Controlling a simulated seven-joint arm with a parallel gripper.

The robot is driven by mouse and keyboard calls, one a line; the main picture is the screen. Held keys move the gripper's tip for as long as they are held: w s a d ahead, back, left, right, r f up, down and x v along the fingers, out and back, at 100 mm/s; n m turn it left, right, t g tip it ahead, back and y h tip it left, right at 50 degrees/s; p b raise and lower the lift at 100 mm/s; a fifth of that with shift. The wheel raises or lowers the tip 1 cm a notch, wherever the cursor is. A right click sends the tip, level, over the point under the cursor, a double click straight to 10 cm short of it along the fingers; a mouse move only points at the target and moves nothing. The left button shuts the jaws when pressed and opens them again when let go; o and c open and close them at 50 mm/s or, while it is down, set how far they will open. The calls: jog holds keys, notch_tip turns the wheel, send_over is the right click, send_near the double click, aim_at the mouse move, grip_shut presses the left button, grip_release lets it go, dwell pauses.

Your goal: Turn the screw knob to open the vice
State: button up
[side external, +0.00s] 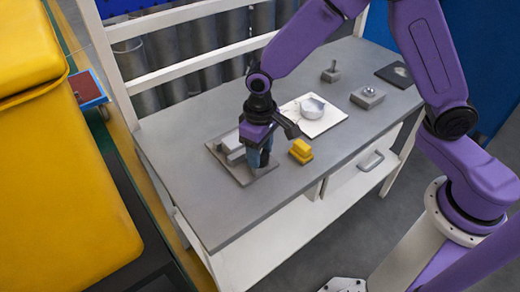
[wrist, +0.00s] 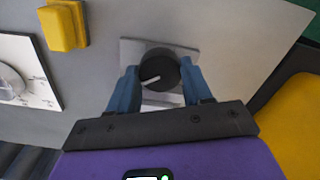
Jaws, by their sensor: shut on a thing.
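The vice (side external: 228,146) is a grey block on a flat plate (side external: 215,153) at the left part of the bench. Its screw knob (wrist: 158,70) is a round black disc with a white pointer line, seen in the wrist view. The line points to the lower left there. My gripper (wrist: 158,76) has its blue fingers on either side of the knob and is shut on it. In the side external view my gripper (side external: 260,158) points down at the vice's near end and hides the knob.
A yellow block (side external: 301,150) stands close to the right of my gripper; it also shows in the wrist view (wrist: 63,27). A white board (side external: 325,125) with a round part, a small grey block (side external: 367,97) and a dark plate (side external: 398,74) lie farther right on the bench (side external: 225,208).

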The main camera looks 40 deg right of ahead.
jog(key=n, duration=0.7)
jog(key=shift+n, duration=0.3)
jog(key=n, duration=0.3)
jog(key=shift+r+n, duration=0.1)
jog(key=shift+n, duration=0.2)
jog(key=n, duration=0.4)
jog(key=shift+w+n, duration=0.1)
jog(key=shift+n, duration=0.2)
jog(key=n, duration=0.9)
jog(key=shift+n, duration=0.6)
